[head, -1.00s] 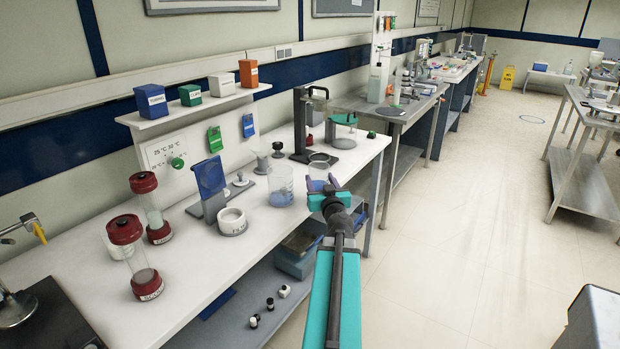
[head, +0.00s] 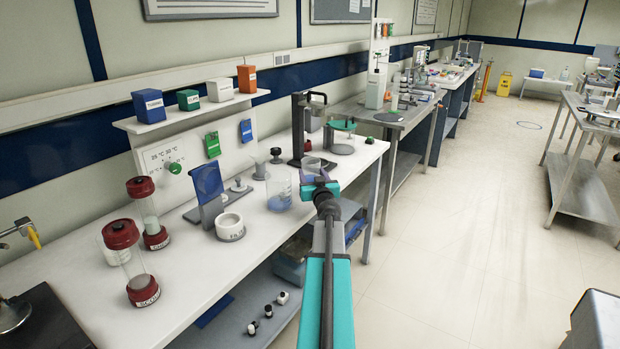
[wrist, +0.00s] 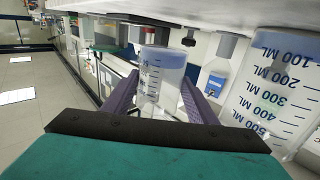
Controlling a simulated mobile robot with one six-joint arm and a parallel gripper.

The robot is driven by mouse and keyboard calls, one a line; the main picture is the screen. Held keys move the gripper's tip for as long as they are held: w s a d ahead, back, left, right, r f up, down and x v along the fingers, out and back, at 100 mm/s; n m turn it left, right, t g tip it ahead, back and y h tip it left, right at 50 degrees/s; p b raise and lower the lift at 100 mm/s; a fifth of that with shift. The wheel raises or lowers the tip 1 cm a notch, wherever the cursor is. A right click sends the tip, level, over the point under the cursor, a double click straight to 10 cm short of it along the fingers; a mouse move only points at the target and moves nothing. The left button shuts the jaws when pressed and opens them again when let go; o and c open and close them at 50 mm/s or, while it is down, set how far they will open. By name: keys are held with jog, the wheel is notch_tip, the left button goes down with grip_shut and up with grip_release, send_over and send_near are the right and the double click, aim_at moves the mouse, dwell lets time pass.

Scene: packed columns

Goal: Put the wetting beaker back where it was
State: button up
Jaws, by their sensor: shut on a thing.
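A small clear beaker, which I take as the wetting beaker (head: 312,163), is held by my gripper (head: 319,181) near the front edge of the white bench. In the wrist view the beaker (wrist: 156,75) stands between the two purple fingers of my gripper (wrist: 160,101), which are shut on it. It has dark graduation marks and some pale blue liquid, and appears upside down in that tilted view. My gripper hides part of the beaker in the head view. I cannot tell whether its base touches the bench.
A larger beaker (head: 279,192) with blue liquid stands close to the left of the held one. A white ring-shaped pot (head: 230,227), a blue panel stand (head: 208,190) and a black stand (head: 300,130) are near. Two red-capped cylinders (head: 122,235) (head: 143,190) stand farther left.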

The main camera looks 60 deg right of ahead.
aim_at(309, 177)
jog(key=shift+f+x, duration=0.15)
jog(key=shift+x, duration=1.1)
jog(key=shift+f+x, duration=0.1)
jog(key=shift+x, duration=1.1)
jog(key=shift+w, duration=0.1)
jog(key=shift+w+d+b, duration=0.3)
jog(key=shift+d+b, duration=0.05)
jog(key=shift+f+b, duration=1.05)
jog(key=shift+f, duration=0.75)
jog(key=shift+f, duration=0.1)
jog(key=o, duration=1.2)
jog(key=shift+c, duration=0.2)
